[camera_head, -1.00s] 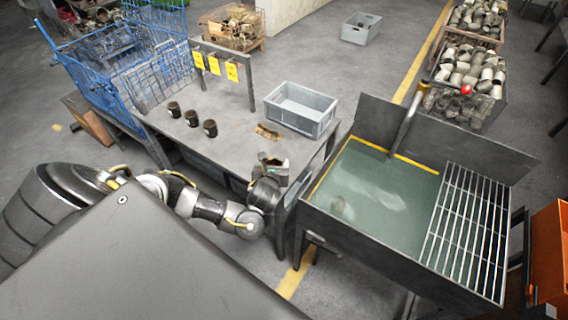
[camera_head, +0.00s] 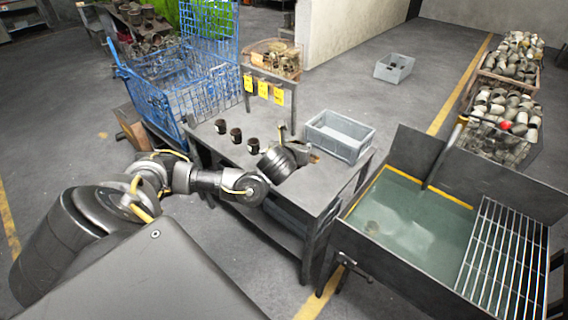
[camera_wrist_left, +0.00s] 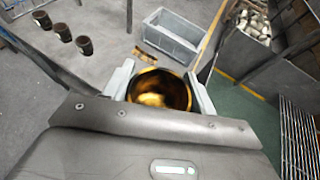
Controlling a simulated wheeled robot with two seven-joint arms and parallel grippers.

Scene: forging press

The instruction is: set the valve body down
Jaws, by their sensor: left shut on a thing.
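The valve body (camera_wrist_left: 160,92) is a round, hollow, brass-coloured piece in the left wrist view, its opening facing the camera. My left gripper (camera_wrist_left: 161,88) is shut on it, one pale finger on each side. In the head view my left gripper (camera_head: 298,152) is over the right part of the grey workbench (camera_head: 312,187). There the wrist hides most of the valve body, and I cannot tell its height above the bench. My right gripper is not in view.
Three dark cups (camera_head: 236,135) stand on the bench's left part, near a frame with yellow tags (camera_head: 263,89). A grey bin (camera_head: 340,136) is at the back right, with a brown piece (camera_wrist_left: 203,48) beside it. A water tank (camera_head: 415,225) stands to the right.

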